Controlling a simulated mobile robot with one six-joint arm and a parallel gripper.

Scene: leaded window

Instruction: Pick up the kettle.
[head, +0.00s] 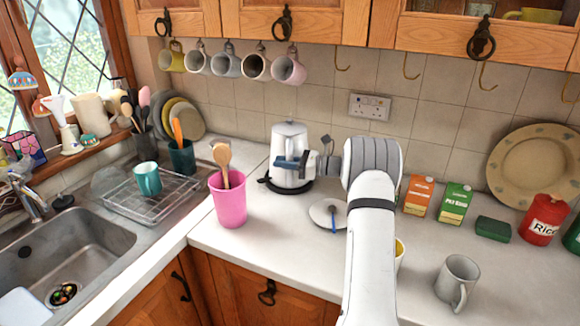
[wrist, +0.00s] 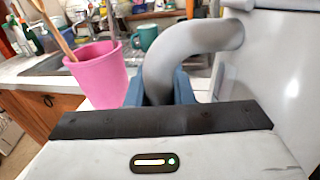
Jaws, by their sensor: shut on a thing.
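The white kettle (head: 290,143) stands upright in the back corner of the counter, on or just over its dark round base (head: 267,183); I cannot tell if there is a gap. My gripper (head: 292,163) reaches it from the right in the head view. In the wrist view my blue fingers (wrist: 168,92) are shut on the grey curved kettle handle (wrist: 190,48). The kettle's pale body (wrist: 268,75) fills the right of that view. My gripper hides part of the kettle in the head view.
A pink pot with wooden spoons (head: 230,203) stands left of the kettle. A round white lid-like thing with a blue part (head: 322,213) lies in front. Mugs (head: 255,66) hang above at the back wall. Cartons (head: 419,195) and a grey mug (head: 458,280) are at right.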

